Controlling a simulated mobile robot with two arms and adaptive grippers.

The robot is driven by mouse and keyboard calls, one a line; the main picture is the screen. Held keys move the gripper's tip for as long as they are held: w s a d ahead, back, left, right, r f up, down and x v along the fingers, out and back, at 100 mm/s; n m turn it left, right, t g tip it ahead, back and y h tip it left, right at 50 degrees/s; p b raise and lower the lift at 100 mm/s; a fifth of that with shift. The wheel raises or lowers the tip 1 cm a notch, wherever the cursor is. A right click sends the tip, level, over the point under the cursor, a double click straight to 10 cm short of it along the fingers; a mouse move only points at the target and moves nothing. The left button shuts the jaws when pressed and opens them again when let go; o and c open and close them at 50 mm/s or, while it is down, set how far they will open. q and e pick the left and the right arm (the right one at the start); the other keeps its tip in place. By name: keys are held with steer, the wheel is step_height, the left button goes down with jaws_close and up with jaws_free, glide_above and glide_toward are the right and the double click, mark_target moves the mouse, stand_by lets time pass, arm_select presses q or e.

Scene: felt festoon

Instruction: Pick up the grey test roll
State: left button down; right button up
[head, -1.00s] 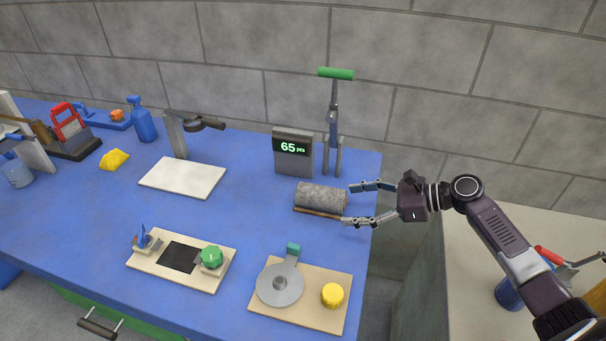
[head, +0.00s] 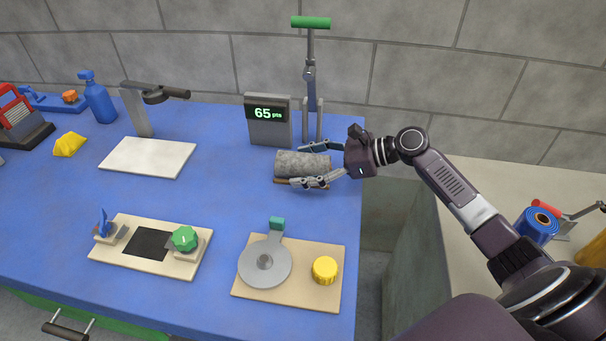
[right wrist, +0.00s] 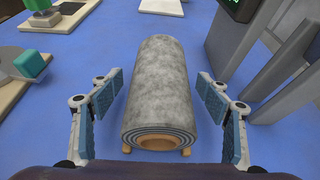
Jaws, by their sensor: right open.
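The grey test roll (head: 299,164) lies on its side on a small wooden stand (head: 283,181) on the blue table, in front of the display. In the right wrist view the roll (right wrist: 161,88) points away from me, with its layered end and hollow core facing the camera. My right gripper (head: 318,165) reaches in from the right with one finger on the far side of the roll and one on the near side. In the right wrist view the open fingers (right wrist: 161,95) show a gap to the roll on both sides. My left gripper is not in view.
A grey display (head: 268,136) reading 65 pts and a green-handled upright tool (head: 311,80) stand close behind the roll. A board with a grey disc and yellow knob (head: 325,270) lies in front. The blue table between is clear.

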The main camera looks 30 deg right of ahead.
steer(key=shift+w+a+f, duration=0.15)
steer(key=shift+w+a, duration=0.1)
steer(key=shift+a, duration=0.05)
steer(key=c, duration=1.5)
